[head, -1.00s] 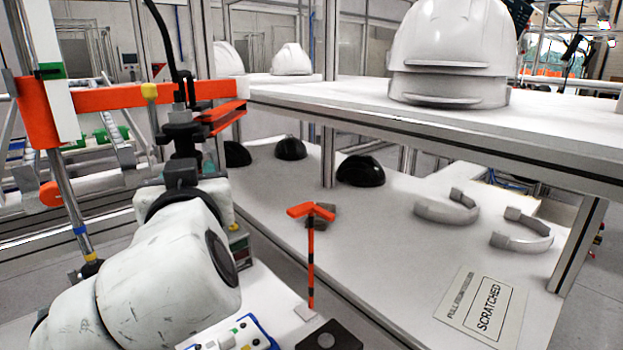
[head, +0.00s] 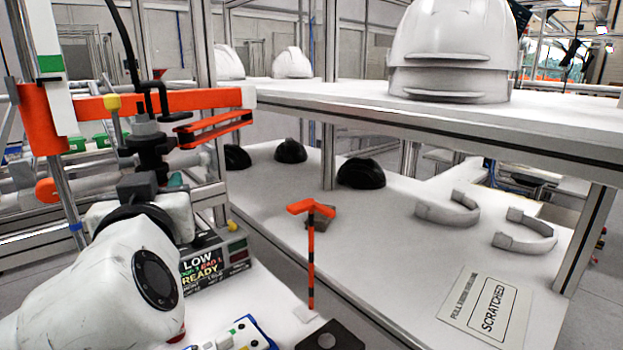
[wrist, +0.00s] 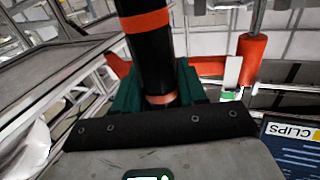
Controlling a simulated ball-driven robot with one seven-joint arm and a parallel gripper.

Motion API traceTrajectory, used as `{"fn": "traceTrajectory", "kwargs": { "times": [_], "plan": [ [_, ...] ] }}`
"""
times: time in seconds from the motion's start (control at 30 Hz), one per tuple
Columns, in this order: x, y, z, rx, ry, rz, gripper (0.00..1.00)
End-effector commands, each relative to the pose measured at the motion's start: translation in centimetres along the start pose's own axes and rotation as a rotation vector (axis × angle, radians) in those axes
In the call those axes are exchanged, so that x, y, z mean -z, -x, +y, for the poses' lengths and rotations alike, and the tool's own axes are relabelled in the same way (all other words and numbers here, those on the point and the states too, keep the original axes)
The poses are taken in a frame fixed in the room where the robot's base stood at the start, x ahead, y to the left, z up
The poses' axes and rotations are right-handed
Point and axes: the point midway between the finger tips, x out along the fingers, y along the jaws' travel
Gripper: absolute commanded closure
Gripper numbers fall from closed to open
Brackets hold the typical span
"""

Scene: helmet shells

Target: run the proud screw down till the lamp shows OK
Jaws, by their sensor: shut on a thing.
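My gripper (wrist: 160,98) has its green fingers shut around a black driver with an orange band (wrist: 150,50). In the head view, the driver (head: 151,140) stands upright on the left, below a black cable and beside a jointed orange arm. The lamp box (head: 208,262) sits behind my forearm, with LOW and READY lit on its face and part of the text hidden. A small fixture with a blue edge and green and yellow parts (head: 240,335) lies at the bottom of the head view, partly cut off. I cannot make out the screw.
An orange and black post (head: 311,255) stands on the right of the white bench. Black domes (head: 361,173), grey bands and a SCRATCHED sign (head: 492,304) lie on the lower shelf. White helmets (head: 452,50) are stacked on the upper shelf.

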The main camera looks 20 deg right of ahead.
Motion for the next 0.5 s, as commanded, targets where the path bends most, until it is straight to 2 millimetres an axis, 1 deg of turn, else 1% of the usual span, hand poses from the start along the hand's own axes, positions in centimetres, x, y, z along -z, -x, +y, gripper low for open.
{"fn": "traceTrajectory", "kwargs": {
  "times": [0.03,0.5],
  "plan": [
    [-1.1,0.0,0.0,-0.001,0.001,-0.002,1.00],
    [-5.9,0.0,0.0,-0.001,0.001,-0.003,1.00]
  ]
}}
